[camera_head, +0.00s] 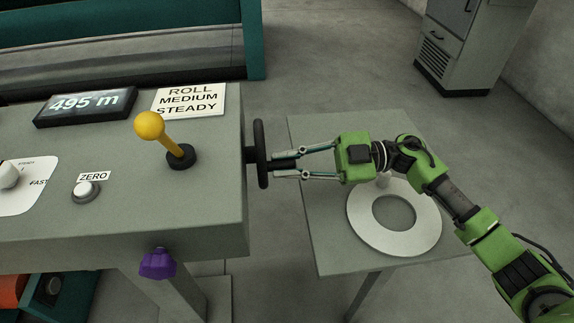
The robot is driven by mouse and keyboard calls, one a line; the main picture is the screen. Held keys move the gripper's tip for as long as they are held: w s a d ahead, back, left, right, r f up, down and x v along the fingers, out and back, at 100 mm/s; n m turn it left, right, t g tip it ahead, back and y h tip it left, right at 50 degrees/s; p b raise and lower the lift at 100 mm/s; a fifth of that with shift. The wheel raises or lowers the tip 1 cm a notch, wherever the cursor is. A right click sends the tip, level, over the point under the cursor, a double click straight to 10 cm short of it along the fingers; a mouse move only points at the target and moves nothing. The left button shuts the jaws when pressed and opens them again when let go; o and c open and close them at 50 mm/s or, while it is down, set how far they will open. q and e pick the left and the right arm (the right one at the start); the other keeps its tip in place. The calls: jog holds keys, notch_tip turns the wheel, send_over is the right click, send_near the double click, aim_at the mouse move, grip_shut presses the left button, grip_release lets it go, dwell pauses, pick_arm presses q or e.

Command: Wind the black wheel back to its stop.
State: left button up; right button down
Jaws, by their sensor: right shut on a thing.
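The black wheel (261,153) stands upright on the right side face of the grey console, seen nearly edge-on. A dark handle (284,163) sticks out from it to the right. My right gripper (284,163) reaches in from the right and is shut on this handle, one finger above it and one below. The fingertips are close to the wheel's rim. The wheel's stop cannot be made out. My left gripper is not in view.
The grey console (120,215) carries a yellow-knobbed lever (150,126), a display reading 495 m (85,106) and a ZERO button (86,191). A purple knob (158,264) sits below its front. A side table (330,240) with a white ring (425,228) lies under my right arm.

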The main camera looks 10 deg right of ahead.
dwell(0.3)
jog(key=c, duration=2)
grip_release()
jog(key=d, duration=1.2)
